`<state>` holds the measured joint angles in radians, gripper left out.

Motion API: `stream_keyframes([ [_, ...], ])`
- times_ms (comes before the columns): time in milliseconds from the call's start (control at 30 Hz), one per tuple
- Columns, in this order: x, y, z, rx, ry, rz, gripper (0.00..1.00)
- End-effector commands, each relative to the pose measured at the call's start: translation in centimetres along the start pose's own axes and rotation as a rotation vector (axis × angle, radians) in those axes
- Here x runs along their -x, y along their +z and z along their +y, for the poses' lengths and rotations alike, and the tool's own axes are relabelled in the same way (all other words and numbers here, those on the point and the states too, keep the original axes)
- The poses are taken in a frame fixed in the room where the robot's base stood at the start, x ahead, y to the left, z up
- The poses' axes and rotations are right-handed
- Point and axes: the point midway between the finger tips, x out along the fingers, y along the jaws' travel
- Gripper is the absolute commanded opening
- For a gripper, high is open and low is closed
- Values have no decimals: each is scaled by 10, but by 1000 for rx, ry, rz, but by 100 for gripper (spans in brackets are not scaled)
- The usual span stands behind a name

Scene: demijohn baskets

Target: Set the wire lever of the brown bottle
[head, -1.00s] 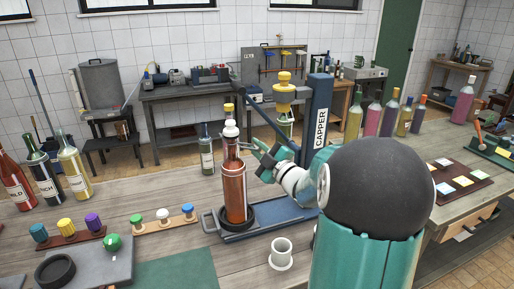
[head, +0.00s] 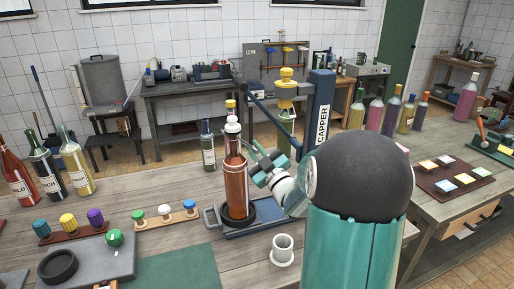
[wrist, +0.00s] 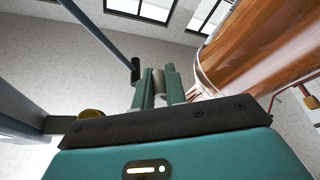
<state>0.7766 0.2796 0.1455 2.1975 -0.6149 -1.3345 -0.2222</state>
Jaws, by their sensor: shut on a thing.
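The brown bottle (head: 236,188) stands upright in a dark round holder on the blue capper base, with a white stopper (head: 232,126) on top. My gripper (head: 253,158) is just right of the bottle, below its neck. In the wrist view the bottle (wrist: 265,40) fills the upper right, beside my gripper (wrist: 159,88). The fingers are shut on a small grey cylindrical piece (wrist: 159,80), which looks like the wire lever's end. The wire itself is too thin to trace, and my fingers partly hide the piece.
The blue capper column (head: 321,110) stands behind my gripper, and its dark lever arm (head: 262,112) slants above it. A white cup (head: 283,250) stands in front of the base. A rack of stoppers (head: 165,213) lies left. Clear green mat (head: 175,268) lies at the front.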

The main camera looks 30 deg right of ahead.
Motion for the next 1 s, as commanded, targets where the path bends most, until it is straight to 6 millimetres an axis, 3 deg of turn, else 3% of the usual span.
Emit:
stream_keyframes([
  [700, 0, -1, -4, -107, 49, 7, 0],
  [733, 0, -1, -4, -107, 49, 7, 15],
  [833, 0, -1, -5, -107, 49, 6, 34],
  [1000, 0, 0, -6, -108, 47, 3, 34],
])
